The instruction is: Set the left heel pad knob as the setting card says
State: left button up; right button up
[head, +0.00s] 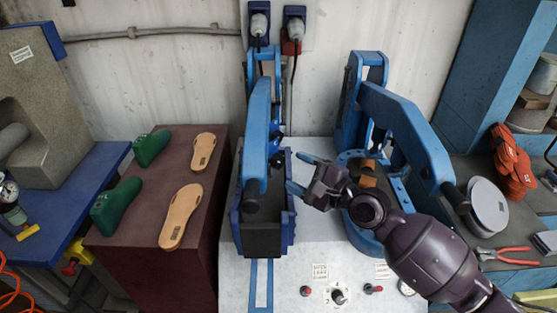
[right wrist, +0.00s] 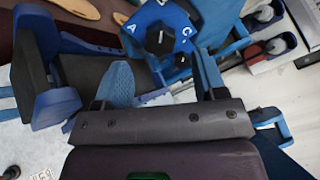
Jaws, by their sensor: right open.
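My right gripper (head: 299,173) is open and empty beside the left blue press arm (head: 258,130), with its fingers pointing toward it. In the right wrist view its two blue fingers (right wrist: 163,80) are spread apart. Beyond them is a black knob (right wrist: 160,38) on a blue dial plate (right wrist: 146,18) with the letters A and C readable. The knob is apart from the fingers, and I cannot tell which letter it points at. Small printed cards (head: 320,271) lie on the white bench top, too small to read. My left gripper is not in view.
The right blue press (head: 405,135) stands close to my right arm. A black-and-blue trough (head: 264,240) sits under the left press arm. Green lasts (head: 116,205) and tan soles (head: 181,216) lie left.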

aim_at(281, 163)
jog(key=x, duration=0.6)
jog(key=shift+c, duration=0.5)
jog(key=c, duration=0.8)
jog(key=shift+c, duration=0.2)
